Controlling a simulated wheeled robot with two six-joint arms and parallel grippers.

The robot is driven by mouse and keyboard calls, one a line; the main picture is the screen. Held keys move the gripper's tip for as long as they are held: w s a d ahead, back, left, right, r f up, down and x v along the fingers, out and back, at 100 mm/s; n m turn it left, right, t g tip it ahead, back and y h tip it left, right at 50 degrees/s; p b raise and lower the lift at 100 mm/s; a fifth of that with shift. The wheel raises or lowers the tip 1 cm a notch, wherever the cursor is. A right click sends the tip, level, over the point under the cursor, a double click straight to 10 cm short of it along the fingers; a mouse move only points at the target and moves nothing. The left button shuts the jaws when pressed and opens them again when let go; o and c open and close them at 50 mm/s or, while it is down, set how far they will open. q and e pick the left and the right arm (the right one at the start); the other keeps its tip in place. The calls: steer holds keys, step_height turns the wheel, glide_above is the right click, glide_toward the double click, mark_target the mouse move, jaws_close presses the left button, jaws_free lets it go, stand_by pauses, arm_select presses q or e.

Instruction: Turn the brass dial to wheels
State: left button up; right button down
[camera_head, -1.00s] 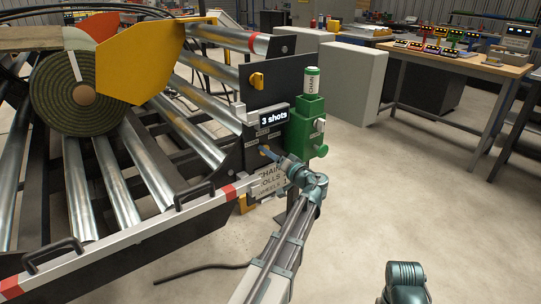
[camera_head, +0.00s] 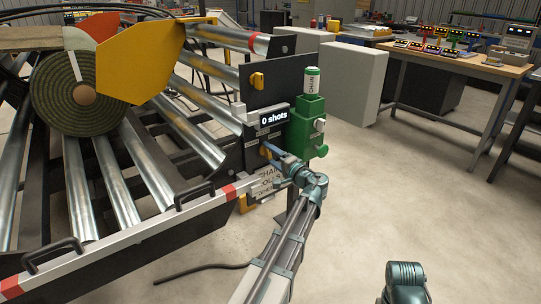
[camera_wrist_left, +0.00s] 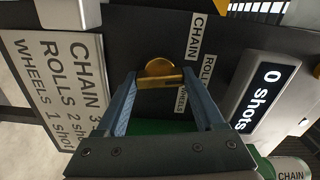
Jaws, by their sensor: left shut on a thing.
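The brass dial (camera_wrist_left: 158,69) sits on a dark panel (camera_wrist_left: 125,42) in the left wrist view, with CHAIN (camera_wrist_left: 195,36), ROLLS and WHEELS (camera_wrist_left: 182,101) labels beside it. My left gripper (camera_wrist_left: 160,79) is shut on the dial, one finger at each side of its bar. Which label the dial points to I cannot tell. In the head view my left gripper (camera_head: 271,151) reaches the panel from the right and largely hides the dial. The display (camera_head: 273,118) above reads "0 shots". My right gripper is not in view.
A plate (camera_wrist_left: 62,85) lists CHAIN, ROLLS and WHEELS with shot counts. A green unit (camera_head: 304,128) with a CHAIN can (camera_head: 312,80) stands right beside the panel.

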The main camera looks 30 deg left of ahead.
arm_select(q)
steer(key=m, duration=0.5)
steer(key=shift+m, duration=0.3)
steer(key=m, duration=0.5)
steer(key=shift+m, duration=0.4)
steer(key=o, duration=1.4)
steer(key=v, duration=1.4)
steer(key=shift+w, duration=0.1)
steer(key=shift+f, duration=0.1)
